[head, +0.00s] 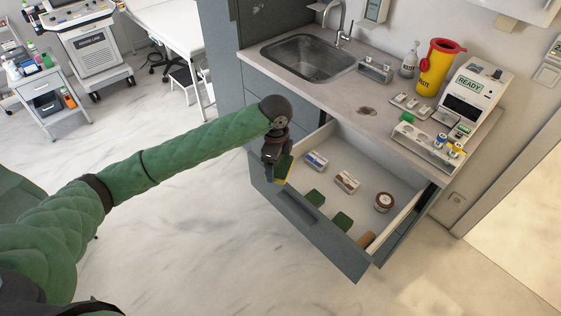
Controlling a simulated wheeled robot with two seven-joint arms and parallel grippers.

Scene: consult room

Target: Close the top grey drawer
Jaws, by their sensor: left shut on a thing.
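The grey drawer (335,252) is open, pulled out from under the counter. Inside lie two small boxes, a round brown jar (384,202), two dark green blocks (342,221) near the front panel and a brown item at the right front corner. My left gripper (283,170) points down at the drawer's left front. It is shut on a small green and yellow block (284,168). Whether the block touches the drawer's edge or floor, I cannot tell. My right gripper is out of view.
The counter (295,86) above bears a sink (308,60), a yellow waste bin (437,68), an analyser reading READY (478,98) and small racks. A white wall or door stands at right. The marble floor before the drawer is clear. A trolley (48,88) stands far left.

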